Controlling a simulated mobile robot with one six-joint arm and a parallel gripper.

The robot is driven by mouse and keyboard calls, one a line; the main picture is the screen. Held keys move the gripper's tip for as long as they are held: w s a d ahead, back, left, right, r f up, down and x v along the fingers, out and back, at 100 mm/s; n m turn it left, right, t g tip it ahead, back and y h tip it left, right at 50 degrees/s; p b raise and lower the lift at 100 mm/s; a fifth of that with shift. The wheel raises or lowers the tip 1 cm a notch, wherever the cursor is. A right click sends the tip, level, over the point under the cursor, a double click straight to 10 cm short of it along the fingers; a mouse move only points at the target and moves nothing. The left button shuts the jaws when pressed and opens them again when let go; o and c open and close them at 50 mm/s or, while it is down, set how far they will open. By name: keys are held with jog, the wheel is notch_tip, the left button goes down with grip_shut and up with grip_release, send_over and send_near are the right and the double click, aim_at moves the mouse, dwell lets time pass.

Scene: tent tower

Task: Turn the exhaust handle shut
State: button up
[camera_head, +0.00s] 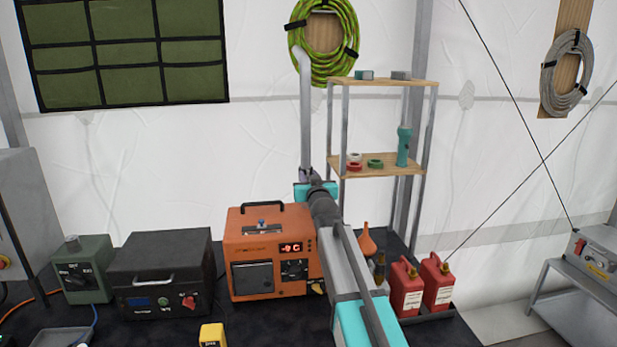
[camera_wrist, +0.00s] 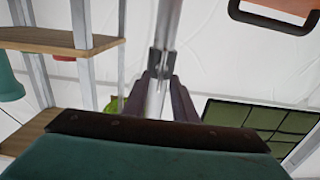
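The exhaust is a grey upright pipe (camera_head: 306,110) with a bent top, standing behind the orange machine. My gripper (camera_head: 305,178) is at the pipe's lower part, in front of a small dark fitting there. In the wrist view the pipe (camera_wrist: 167,30) runs down between the two dark fingers of my gripper (camera_wrist: 161,82), with a grey collar (camera_wrist: 160,62) at the fingertips. The fingers stand apart, one on each side of the pipe. I cannot tell whether they touch it. No separate exhaust handle can be made out; my gripper may hide it.
The orange machine (camera_head: 262,250) stands below my arm, with a black box (camera_head: 160,270) to its left. A shelf rack (camera_head: 375,82) stands close on the right of the pipe. Red canisters (camera_head: 405,288) and an orange funnel (camera_head: 367,240) are right of my arm.

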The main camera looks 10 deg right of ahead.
grip_shut()
jog(key=shift+f+n+b, duration=0.1)
jog(key=shift+n+b, duration=0.2)
jog(key=shift+b, duration=0.2)
jog(key=shift+a+f+n+b, duration=0.15)
jog(key=shift+f+n+b, duration=0.1)
jog(key=shift+n+b, duration=0.6)
jog(key=n+b, duration=0.2)
jog(key=n, duration=0.3)
jog(key=f+n+b, duration=0.1)
jog(key=n, duration=0.4)
jog(key=a+n+b, duration=0.1)
jog(key=n+b, duration=0.1)
jog(key=n, duration=0.3)
jog(key=shift+f+n+b, duration=0.15)
jog(key=shift+n+b, duration=0.1)
jog(key=shift+b, duration=0.05)
